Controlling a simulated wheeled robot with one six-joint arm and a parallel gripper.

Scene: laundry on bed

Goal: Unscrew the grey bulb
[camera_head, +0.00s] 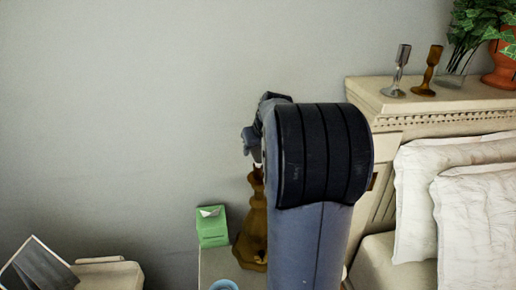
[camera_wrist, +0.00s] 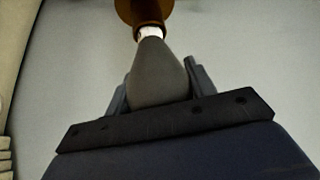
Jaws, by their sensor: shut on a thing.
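The grey bulb (camera_wrist: 157,72) sits between the two fingers of my gripper (camera_wrist: 158,88) in the wrist view. Its narrow end meets a white collar (camera_wrist: 150,32) at the end of the brown lamp (camera_wrist: 145,10). In the head view the brown lamp (camera_head: 254,215) stands upright on a nightstand, partly hidden by my arm. My gripper (camera_head: 255,140) is at the lamp's top there, shut on the bulb. The bulb itself is mostly hidden by the gripper and arm in that view.
A green tissue box (camera_head: 212,228) and a blue round item (camera_head: 223,285) are beside the lamp. To the right are a headboard (camera_head: 440,106) with two candlesticks and potted plants, and white pillows (camera_head: 478,210). A dark picture frame (camera_head: 38,268) is at lower left. The wall area left is clear.

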